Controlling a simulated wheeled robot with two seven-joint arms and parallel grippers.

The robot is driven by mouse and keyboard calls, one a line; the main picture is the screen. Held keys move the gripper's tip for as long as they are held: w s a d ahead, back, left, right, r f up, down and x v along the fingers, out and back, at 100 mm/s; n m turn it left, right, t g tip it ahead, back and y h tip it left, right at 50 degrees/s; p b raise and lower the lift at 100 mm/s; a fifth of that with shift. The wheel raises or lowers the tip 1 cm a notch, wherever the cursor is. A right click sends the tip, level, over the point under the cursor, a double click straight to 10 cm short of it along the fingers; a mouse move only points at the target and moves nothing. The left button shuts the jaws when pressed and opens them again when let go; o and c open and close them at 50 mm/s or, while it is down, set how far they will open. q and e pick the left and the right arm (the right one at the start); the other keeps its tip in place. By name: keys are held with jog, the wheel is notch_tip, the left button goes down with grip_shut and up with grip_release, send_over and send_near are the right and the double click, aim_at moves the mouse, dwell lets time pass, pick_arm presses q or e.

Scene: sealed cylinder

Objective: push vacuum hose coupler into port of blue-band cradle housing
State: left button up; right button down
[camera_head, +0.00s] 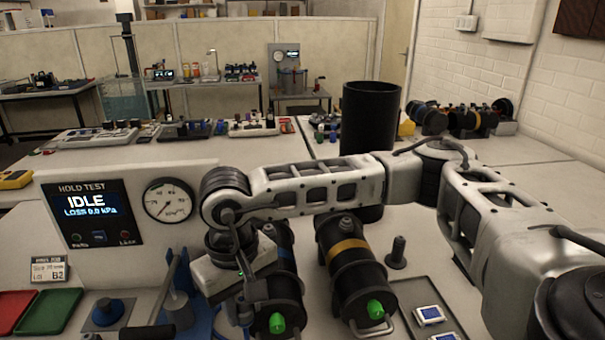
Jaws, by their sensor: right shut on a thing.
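The blue-band cradle housing (286,262) is a dark cylinder lying on the bench, with a green tip (277,323) at its near end. My right arm reaches in from the right and over it. My right gripper (240,312) points down at the housing's near left side and covers part of it. It is shut on a small dark piece, apparently the vacuum hose coupler, mostly hidden by the hand. The port is hidden, so I cannot tell whether the coupler touches it. My left gripper is not in view.
A yellow-band cylinder (349,255) lies just to the right. A dark peg (397,252) and a tray (398,288) with small parts are further right. The hold test panel (92,213) reads IDLE, 0.0 kPa. A lever fixture (178,300) stands left of the gripper.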

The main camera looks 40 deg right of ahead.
jog(key=shift+w+d, duration=0.15)
jog(key=shift+d, duration=0.1)
jog(key=shift+s+r, duration=0.15)
jog(key=shift+s, duration=0.05)
jog(key=w+d+r+m, duration=0.3)
jog(key=w+d, duration=0.5)
jog(key=w+d+r+m, duration=0.3)
jog(key=w+d+r, duration=0.1)
jog(key=w+d, duration=0.4)
jog(key=shift+w+m, duration=0.3)
jog(key=shift+w, duration=0.05)
jog(key=shift+f, duration=2.9)
jog(key=shift+p, duration=0.3)
